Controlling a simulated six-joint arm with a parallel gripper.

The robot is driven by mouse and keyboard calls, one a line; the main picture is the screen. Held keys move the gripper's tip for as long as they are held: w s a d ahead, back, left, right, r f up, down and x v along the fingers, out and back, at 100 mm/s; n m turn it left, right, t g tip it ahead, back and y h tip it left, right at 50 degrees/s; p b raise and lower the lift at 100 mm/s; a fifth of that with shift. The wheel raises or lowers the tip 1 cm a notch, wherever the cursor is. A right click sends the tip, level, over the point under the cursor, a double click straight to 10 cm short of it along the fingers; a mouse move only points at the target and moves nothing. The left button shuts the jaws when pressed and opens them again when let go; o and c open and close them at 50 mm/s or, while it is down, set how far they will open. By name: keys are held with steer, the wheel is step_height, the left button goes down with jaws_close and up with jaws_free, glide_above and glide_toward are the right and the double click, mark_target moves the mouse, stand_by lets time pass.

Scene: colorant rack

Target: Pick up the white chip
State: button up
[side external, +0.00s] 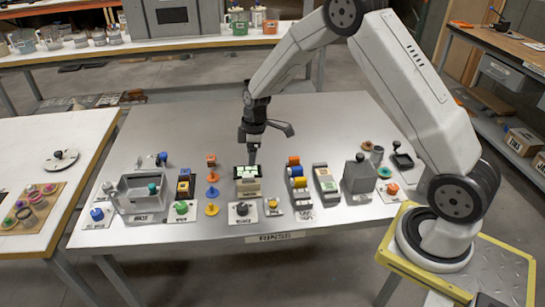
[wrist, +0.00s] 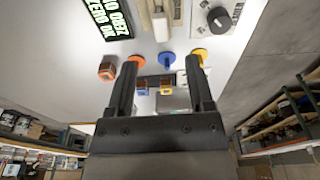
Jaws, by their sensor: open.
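My gripper (side external: 244,157) hangs over the middle of the steel table, just above and beside a small device with a lit screen (side external: 247,172). In the wrist view my gripper (wrist: 161,64) has its two fingers spread apart with nothing held between them. Past the fingertips lie an orange disc (wrist: 136,59), a blue disc (wrist: 166,60) and a yellow disc (wrist: 198,55) in a row. I cannot make out a white chip for certain in either view. A pale patch near the right finger is too small to identify.
A round black dial (wrist: 219,19) shows in the wrist view. The rear of the steel table (side external: 185,120) is clear.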

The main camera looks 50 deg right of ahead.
mark_target(248, 175)
steer(key=shift+f, duration=0.1)
steer(key=shift+w+a+f, duration=0.1)
steer(key=shift+a+f, duration=0.05)
steer(key=shift+f, duration=1.05)
steer(key=shift+w+a+f, duration=0.15)
steer(key=shift+a+f, duration=0.05)
steer(key=shift+f, duration=1.1)
steer(key=shift+w+a+f, duration=0.15)
steer(key=shift+f, duration=1.15)
jaws_close()
